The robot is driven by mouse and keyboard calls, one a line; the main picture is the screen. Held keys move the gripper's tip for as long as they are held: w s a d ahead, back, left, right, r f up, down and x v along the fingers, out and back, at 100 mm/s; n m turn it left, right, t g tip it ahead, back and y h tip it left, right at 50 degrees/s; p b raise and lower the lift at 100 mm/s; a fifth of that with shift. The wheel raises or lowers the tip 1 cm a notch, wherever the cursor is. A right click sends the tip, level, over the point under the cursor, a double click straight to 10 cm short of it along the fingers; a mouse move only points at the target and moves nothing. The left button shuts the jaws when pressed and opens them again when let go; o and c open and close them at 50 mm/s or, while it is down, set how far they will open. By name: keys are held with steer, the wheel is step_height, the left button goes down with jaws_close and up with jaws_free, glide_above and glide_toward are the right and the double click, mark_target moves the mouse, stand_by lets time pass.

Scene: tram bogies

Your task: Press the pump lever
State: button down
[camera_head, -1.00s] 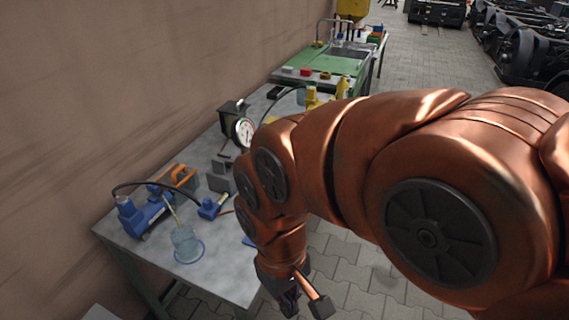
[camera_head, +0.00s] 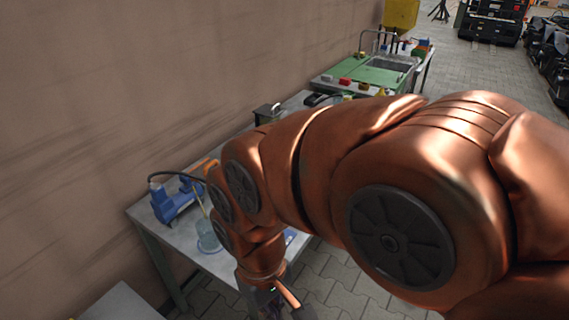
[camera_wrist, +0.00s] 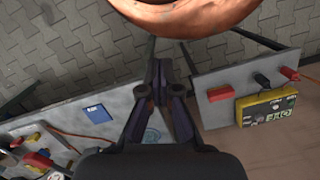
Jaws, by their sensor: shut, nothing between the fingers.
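The blue pump (camera_head: 175,203) sits on the near end of the grey workbench (camera_head: 150,212) by the wall, in the head view. A black hose arches from it to the right. A thin yellowish rod slants beside it, above a clear beaker (camera_head: 208,238); I cannot tell whether this rod is the lever. My gripper (camera_head: 272,304) hangs low in front of the bench, apart from the pump and partly cut off by the frame's bottom edge. In the wrist view its dark fingers (camera_wrist: 158,68) are together and empty. The pump is not clear in the wrist view.
My arm hides the bench's middle. Behind is a green bench with a sink (camera_head: 388,64). A second grey surface (camera_head: 122,303) stands at lower left. In the wrist view, a blue booklet (camera_wrist: 96,112) and a yellow control box (camera_wrist: 266,106) lie on separate tabletops, with paved floor between.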

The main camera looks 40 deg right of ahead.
steer(key=w+d+r+n+t+y, duration=0.1)
steer(key=w+r+n, duration=0.15)
steer(key=w, duration=0.45)
steer(key=w+d+r+n+t+y, duration=0.1)
steer(key=w+r, duration=0.2)
steer(key=w, duration=0.4)
steer(key=w+d+r+t+y, duration=0.2)
steer(key=w+d+r+t, duration=0.15)
steer(key=w+d, duration=0.55)
steer(key=d+t+h, duration=0.1)
steer(key=d+t, duration=0.2)
steer(key=d, duration=2.5)
steer(key=shift+w+d+f+h, duration=0.2)
steer(key=shift+f+h, duration=0.1)
steer(key=shift+h, duration=0.1)
steer(key=shift+w+f+p, duration=0.1)
steer(key=shift+p, duration=0.25)
